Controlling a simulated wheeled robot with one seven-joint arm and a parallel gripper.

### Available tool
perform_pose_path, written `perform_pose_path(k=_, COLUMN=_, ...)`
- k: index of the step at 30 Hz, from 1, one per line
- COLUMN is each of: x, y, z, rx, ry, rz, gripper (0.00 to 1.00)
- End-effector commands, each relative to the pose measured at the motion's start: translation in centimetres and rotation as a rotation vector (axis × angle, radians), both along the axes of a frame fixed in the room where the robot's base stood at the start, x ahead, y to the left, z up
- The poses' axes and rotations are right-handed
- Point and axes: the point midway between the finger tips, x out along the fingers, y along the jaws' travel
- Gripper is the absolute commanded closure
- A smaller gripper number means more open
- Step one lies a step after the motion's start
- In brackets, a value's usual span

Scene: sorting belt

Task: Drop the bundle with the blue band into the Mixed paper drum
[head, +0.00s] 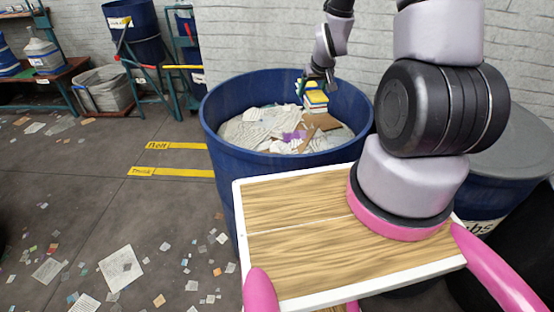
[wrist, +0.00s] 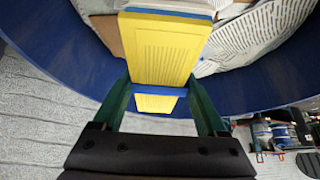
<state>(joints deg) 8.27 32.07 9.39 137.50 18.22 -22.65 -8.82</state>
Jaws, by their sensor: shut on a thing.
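My gripper (head: 316,84) is shut on the bundle (head: 315,101), a small stack with a yellow cover. In the wrist view the bundle (wrist: 165,48) sits between the green fingers of my gripper (wrist: 160,98), and a blue band (wrist: 158,89) crosses it near the fingertips. The bundle is over the open mouth of a big blue drum (head: 226,178), inside its rim toward the back. Crumpled paper and cardboard fill the drum below it. No label shows on this drum, so I cannot read whether it is the Mixed paper drum.
A second drum (head: 520,140) with a grey lid stands at the right, its label partly hidden. Paper scraps litter the floor at left, beside yellow floor strips (head: 172,172). A grey bin (head: 103,88), a table and a raised blue drum (head: 135,25) stand farther back.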

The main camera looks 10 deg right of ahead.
Motion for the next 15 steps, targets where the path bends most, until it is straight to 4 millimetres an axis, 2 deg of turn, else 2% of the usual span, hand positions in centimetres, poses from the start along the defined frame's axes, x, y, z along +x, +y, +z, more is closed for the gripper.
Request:
perform_pose_path(k=8, x=0.6, y=0.6, z=0.5, rx=-0.005, ry=-0.003, rz=0.003, gripper=0.98)
perform_pose_path(k=15, x=2.9, y=4.1, z=2.6, rx=-0.010, ry=-0.002, rz=0.005, gripper=0.98)
